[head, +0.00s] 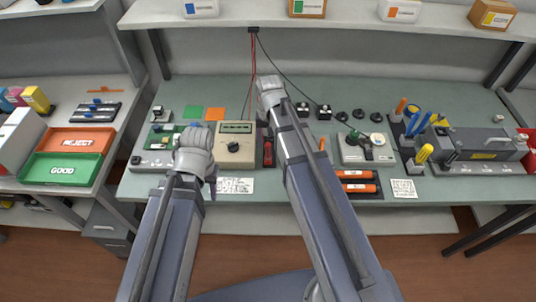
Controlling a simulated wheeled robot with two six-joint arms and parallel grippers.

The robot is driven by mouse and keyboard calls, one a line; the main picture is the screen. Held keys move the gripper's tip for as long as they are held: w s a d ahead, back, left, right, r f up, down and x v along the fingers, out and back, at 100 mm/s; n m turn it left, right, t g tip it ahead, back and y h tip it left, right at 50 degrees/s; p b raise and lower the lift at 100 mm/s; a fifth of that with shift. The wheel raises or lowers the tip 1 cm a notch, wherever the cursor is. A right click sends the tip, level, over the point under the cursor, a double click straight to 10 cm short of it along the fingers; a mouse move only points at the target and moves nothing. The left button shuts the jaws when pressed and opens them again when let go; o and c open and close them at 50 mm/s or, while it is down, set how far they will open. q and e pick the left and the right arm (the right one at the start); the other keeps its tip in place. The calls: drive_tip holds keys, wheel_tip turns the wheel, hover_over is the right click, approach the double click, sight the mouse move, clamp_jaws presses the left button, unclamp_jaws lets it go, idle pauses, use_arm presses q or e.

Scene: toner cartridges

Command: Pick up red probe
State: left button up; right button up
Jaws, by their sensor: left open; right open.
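A red probe-like piece (267,153) lies upright in the picture on a dark holder, just right of the beige meter (236,143). A red cable (253,60) hangs from a small black bracket on the shelf and runs down behind my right arm. My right gripper (268,88) is at the back of the mat, above and beyond the red piece; its fingers are mostly hidden by the wrist.
A black cable (275,65) hangs beside the red one towards black clips. Orange cylinders (357,181) and a grey fixture (367,148) lie right of my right arm. Red and green trays (78,140) stand on the left bench. The shelf (340,20) overhangs the back.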

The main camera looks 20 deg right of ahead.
sight(268, 150)
drive_tip(key=shift+a+f+b, duration=0.15)
drive_tip(key=shift+f+b, duration=2.45)
drive_tip(key=shift+b, duration=0.05)
drive_tip(key=shift+r, duration=0.1)
clamp_jaws()
